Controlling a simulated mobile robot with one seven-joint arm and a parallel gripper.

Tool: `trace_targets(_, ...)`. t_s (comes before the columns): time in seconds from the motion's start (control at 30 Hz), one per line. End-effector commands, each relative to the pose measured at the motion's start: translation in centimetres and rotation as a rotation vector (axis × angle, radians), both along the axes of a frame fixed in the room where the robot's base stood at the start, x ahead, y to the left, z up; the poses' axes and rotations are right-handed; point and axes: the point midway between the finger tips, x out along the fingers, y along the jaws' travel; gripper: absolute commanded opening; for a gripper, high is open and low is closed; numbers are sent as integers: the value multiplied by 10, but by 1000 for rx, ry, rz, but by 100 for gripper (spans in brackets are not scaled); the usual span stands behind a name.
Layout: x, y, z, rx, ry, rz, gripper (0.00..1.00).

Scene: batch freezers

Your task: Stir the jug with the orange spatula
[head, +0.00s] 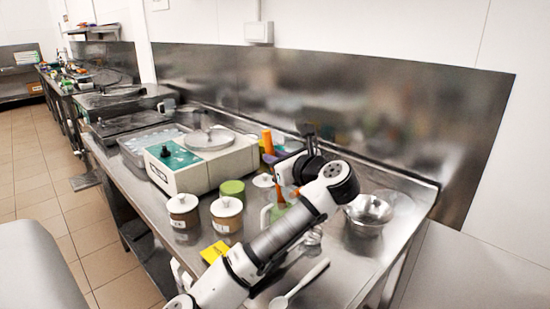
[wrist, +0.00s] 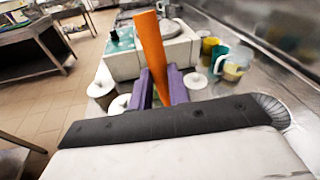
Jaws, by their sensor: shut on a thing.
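The orange spatula (wrist: 151,50) stands between my gripper's two purple fingers (wrist: 162,90) in the wrist view, which are shut on it. In the head view its orange part (head: 267,141) shows beside my gripper (head: 272,157), above the bench. The jug (wrist: 237,66) is clear, with a handle and yellowish contents. It stands to the right of the spatula in the wrist view, apart from it. In the head view the jug (head: 266,216) is partly hidden behind my arm. The spatula's lower end cannot be made out.
A white batch freezer (head: 205,168) stands behind on the steel bench. Lidded jars (head: 183,211) (head: 226,214), a green-lidded tub (head: 232,188) and a yellow card (head: 215,252) lie left of my arm. Metal bowls (head: 368,212) stand right. A white spoon (head: 300,284) lies in front.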

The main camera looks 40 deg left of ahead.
Motion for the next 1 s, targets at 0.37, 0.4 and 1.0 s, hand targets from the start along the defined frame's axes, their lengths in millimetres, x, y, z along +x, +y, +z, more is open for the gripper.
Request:
trace_targets(0.37,0,1,8,1,-1,-1,0)
trace_targets(0.4,-1,1,11,1,-1,-1,0)
trace_targets(1.0,-5,10,59,1,-1,-1,0)
